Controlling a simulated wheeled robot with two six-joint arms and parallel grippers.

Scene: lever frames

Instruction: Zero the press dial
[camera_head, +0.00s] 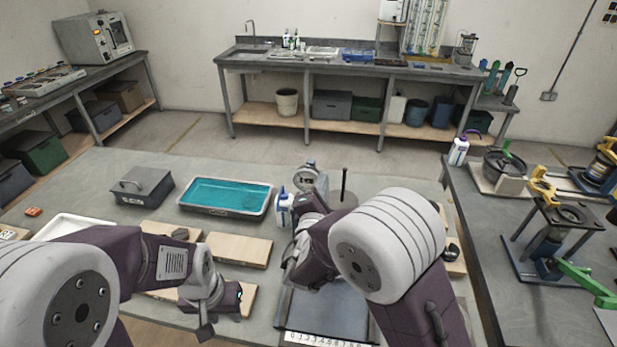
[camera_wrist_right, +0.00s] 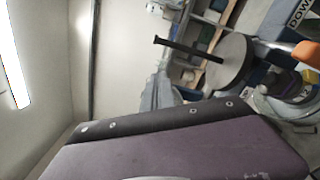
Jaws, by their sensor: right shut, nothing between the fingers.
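A grey round-headed device with a small dark display or dial (camera_head: 304,177) stands on the near table, just beyond my right wrist; its reading is too small to tell. Its lower part is hidden behind my right arm. I cannot tell whether it is the press dial. My right gripper (camera_head: 310,205) is shut and empty close to it, its fingertips mostly hidden by my own arm. My left gripper (camera_head: 212,312) points down over the wooden boards at the front left; its finger gap is not clear. In the right wrist view, my purple wrist housing fills the bottom and no fingertips show.
A teal-filled tray (camera_head: 226,193), a grey lidded box (camera_head: 142,187) and a white bottle (camera_head: 283,209) stand on the table. A dark upright rod (camera_head: 344,184) rises behind my right arm. A blue stand with a green lever (camera_head: 588,282) is on the right bench.

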